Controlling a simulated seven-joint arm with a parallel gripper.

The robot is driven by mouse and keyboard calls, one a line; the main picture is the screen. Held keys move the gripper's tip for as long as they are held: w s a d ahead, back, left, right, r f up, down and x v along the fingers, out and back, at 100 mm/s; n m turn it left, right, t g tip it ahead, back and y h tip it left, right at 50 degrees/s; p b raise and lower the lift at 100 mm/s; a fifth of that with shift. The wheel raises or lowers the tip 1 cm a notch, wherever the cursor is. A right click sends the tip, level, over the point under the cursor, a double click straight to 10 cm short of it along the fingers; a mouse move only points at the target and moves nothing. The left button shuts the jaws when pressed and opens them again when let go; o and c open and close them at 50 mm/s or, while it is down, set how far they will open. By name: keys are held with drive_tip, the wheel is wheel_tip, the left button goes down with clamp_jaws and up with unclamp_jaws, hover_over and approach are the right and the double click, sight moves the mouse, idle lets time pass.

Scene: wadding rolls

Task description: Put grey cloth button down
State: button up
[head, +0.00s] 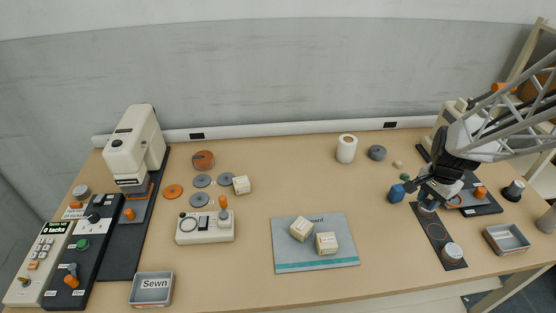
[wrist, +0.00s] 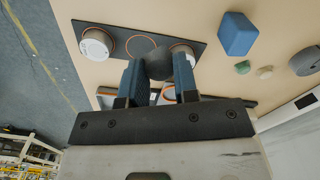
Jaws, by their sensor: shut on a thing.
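My gripper (head: 427,189) is at the right of the table, over the far end of a dark board (head: 437,235). In the wrist view its blue fingers (wrist: 155,75) are shut on a dark grey rounded piece (wrist: 158,64), which looks like the grey cloth button. The piece is held over or near the board; the exact gap cannot be told. The board shows an orange ring (wrist: 140,47), a pale-topped round tin (wrist: 96,43) at one end and another pale-topped piece (wrist: 183,50) partly behind a finger.
Near my gripper are a blue block (head: 396,193), a small green piece (head: 404,177) and a dark grey roll (head: 377,152). A grey tray (head: 506,239) stands at right. A mat (head: 315,262) with two cream blocks lies centrally. Bare table separates the mat and the board.

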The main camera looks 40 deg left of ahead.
sight(428, 201)
wheel_tip(428, 201, up, 4)
drive_tip(key=shift+r, duration=0.1)
drive_tip(key=w+a+n, duration=0.2)
drive_tip(key=a+n, duration=0.3)
drive_tip(key=a, duration=2.8)
drive_tip(key=s+a+n, duration=0.1)
drive_tip(key=s+a, duration=0.4)
drive_tip(key=a, duration=0.5)
drive_tip(key=s+a+n, duration=0.2)
drive_tip(key=s+a, duration=0.3)
drive_tip(key=a, duration=0.5)
drive_tip(key=s+a+n, duration=0.1)
drive_tip(key=s+a, duration=0.4)
drive_tip(key=a, duration=0.5)
drive_tip(key=f, duration=0.5)
drive_tip(key=shift+a+f, duration=0.2)
drive_tip(key=shift+a, duration=0.05)
drive_tip(key=shift+f, duration=3.15)
